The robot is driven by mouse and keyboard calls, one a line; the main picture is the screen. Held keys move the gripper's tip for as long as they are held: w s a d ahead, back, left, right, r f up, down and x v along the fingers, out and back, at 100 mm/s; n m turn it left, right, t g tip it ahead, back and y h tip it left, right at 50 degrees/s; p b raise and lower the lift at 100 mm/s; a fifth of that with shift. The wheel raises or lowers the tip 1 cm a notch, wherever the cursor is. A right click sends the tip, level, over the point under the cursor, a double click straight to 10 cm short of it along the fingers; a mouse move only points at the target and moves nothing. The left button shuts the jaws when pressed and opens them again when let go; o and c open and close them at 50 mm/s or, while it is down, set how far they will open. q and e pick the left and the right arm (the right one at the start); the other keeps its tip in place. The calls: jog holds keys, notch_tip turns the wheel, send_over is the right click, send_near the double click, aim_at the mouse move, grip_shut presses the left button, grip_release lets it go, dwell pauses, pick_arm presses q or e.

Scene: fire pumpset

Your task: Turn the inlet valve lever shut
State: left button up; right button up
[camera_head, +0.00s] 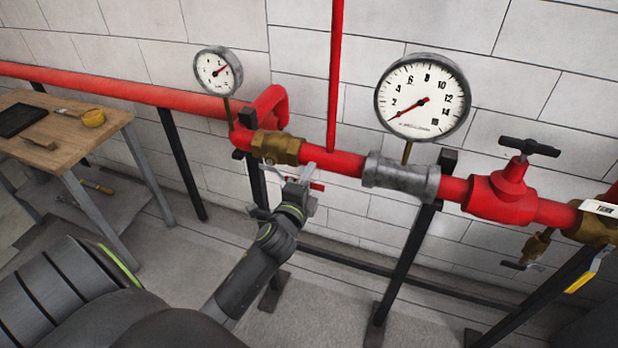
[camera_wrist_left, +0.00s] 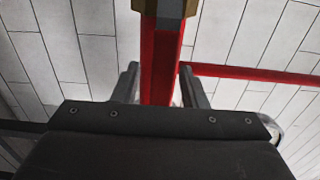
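A brass valve (camera_head: 277,147) sits in the red pipe, left of centre in the head view. Its lever has a red grip (camera_head: 317,186), just below the pipe and running roughly along it. My left gripper (camera_head: 300,176) is at this lever, its fingers pointing up towards the pipe. In the left wrist view the two fingers (camera_wrist_left: 160,84) stand apart, with a red bar between them and narrow gaps beside it. The brass body (camera_wrist_left: 164,7) shows at the top there. Contact with the lever cannot be told. My right gripper is out of view.
A large gauge (camera_head: 423,97) and a small gauge (camera_head: 218,71) stand above the pipe. A red gate valve (camera_head: 500,192) and a yellow lever (camera_head: 589,270) are at right. Black posts support the pipe. A wooden table (camera_head: 62,146) with tools stands at left.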

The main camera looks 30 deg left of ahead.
pick_arm(q)
jog(key=shift+w, duration=0.1)
jog(key=shift+c, duration=0.5)
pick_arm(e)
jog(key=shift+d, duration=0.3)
pick_arm(q)
grip_shut()
jog(key=shift+f, duration=0.15)
